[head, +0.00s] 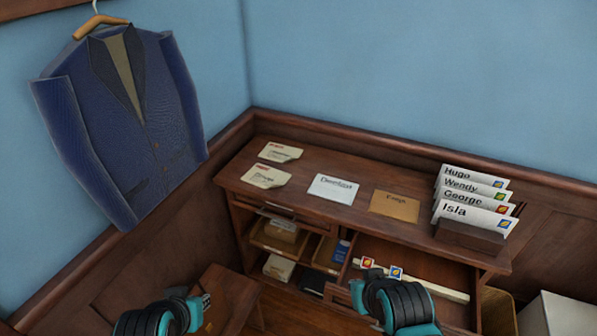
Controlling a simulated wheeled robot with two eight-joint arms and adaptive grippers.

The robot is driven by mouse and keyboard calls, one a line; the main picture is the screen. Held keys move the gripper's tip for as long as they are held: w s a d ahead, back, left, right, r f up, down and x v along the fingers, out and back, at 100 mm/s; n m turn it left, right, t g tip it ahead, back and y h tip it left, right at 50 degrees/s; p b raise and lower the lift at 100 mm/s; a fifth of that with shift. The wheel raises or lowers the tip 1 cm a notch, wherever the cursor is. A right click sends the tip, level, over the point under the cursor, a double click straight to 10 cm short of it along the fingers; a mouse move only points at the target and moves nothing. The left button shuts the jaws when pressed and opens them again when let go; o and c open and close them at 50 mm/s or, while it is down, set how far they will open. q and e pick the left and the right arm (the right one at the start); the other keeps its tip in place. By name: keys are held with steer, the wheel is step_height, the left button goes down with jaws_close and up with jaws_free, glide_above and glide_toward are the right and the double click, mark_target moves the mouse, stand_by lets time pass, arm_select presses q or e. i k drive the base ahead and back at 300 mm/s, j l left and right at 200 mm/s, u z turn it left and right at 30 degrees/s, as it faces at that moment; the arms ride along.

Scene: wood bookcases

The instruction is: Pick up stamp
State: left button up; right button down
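Two small stamps show at the open drawer of the desk: a red-edged one with a yellow middle (367,262) and a blue-edged one with a yellow middle (396,272). They stand at the left part of a pale strip (440,289) in the drawer (415,262). My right gripper (358,290) is just below and in front of the stamps in the picture; its fingers are mostly hidden behind its own body, and contact cannot be made out. My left gripper (207,303) is at the lower left, over a wooden surface, apart from the stamps; its finger opening is too small to tell.
On the desktop (345,212) lie papers (281,152), a white envelope (333,189) and a brown envelope (395,203). A holder (468,237) with several named envelopes stands at the right. Cubbies with boxes (279,236) are below. A blue jacket (125,115) hangs at left.

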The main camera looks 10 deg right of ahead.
mark_target(367, 262)
steer(key=k, duration=1.1)
steer(key=u, duration=0.4)
steer(key=l+u, duration=0.1)
steer(key=u, duration=0.75)
steer(key=k+l+u, duration=0.1)
steer(key=u, duration=0.35)
steer(key=k+l, duration=0.1)
steer(key=l, duration=0.35)
steer(key=k+l, duration=0.1)
steer(key=l, duration=0.85)
steer(key=k+l, duration=0.15)
steer(key=l, duration=0.3)
steer(key=k+l, duration=0.1)
steer(key=l, duration=0.4)
steer(key=k+l, duration=0.1)
steer(key=l, duration=0.35)
